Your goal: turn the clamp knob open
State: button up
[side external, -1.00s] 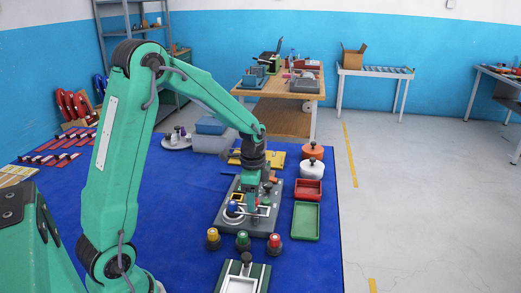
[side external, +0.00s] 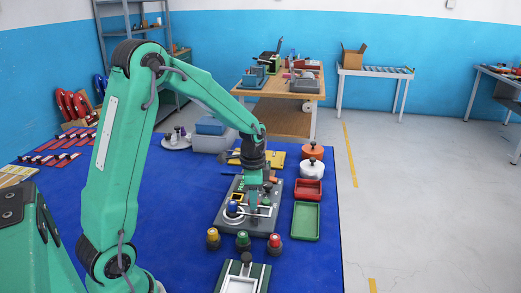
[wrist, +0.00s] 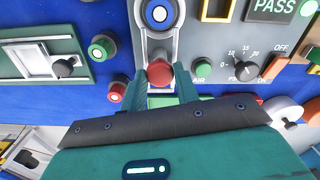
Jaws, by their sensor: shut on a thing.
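The clamp knob (wrist: 159,73) is a red round knob, seen in the wrist view at the near end of a grey part with a blue-ringed white disc. My gripper (wrist: 160,82) is shut on it, with one green finger on each side. In the side view my gripper (side external: 252,207) points down over the grey board (side external: 225,222). There the red knob is hidden or too small to make out. I cannot tell how far the knob is turned.
A small green knob (wrist: 203,69) and a black dial (wrist: 244,70) sit right of the clamp knob in the wrist view. Yellow (side external: 213,239), green (side external: 243,241) and red (side external: 274,243) buttons stand before the board. Red (side external: 308,189) and green (side external: 305,222) trays lie right of it.

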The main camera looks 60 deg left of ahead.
jog(key=n, duration=1.1)
dwell(0.5)
jog(key=o, duration=1)
jog(key=shift+c, duration=0.2)
jog(key=shift+r, duration=3.95)
